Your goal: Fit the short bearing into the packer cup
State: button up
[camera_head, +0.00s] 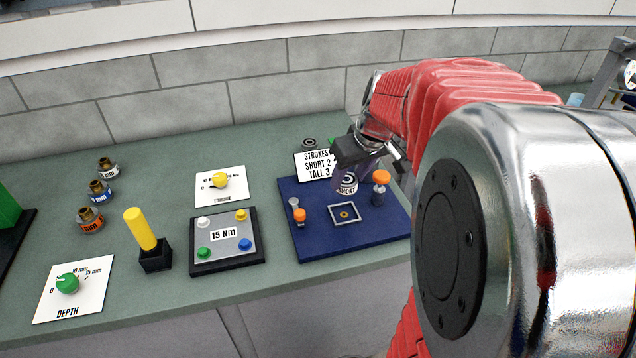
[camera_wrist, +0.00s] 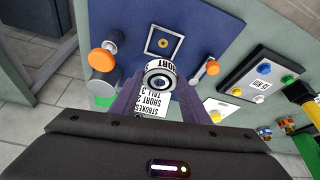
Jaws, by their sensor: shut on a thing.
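The short bearing (camera_head: 347,187) is a small pale cylinder with dark rings on its top and the word SHORT on its side. My gripper (camera_head: 350,172) is shut on it. In the wrist view the bearing (camera_wrist: 160,77) sits between the two fingers, its ringed top facing the camera. It is over the blue board (camera_head: 310,240), behind a square grey frame (camera_head: 344,222) with a brass-coloured centre. This frame (camera_wrist: 165,28) is clear and empty in the wrist view. I cannot tell for certain which part is the packer cup.
An orange knob on a dark post (camera_head: 380,177) stands right of the bearing, and a smaller orange-handled lever (camera_head: 300,215) left of it. A sign (camera_head: 316,165) reads STROKES, SHORT 2, TALL 3. A 15 Nm panel (camera_head: 222,236) and a yellow-handled tool (camera_head: 139,228) stand further left.

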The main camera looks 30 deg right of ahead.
aim_at(348, 192)
notch_tip(348, 192, down, 5)
jog(key=shift+f, duration=0.1)
dwell(0.3)
jog(key=shift+f, duration=1.8)
jog(key=shift+f, duration=0.1)
jog(key=o, duration=1.4)
jog(key=v, duration=1.2)
jog(key=shift+a, duration=0.1)
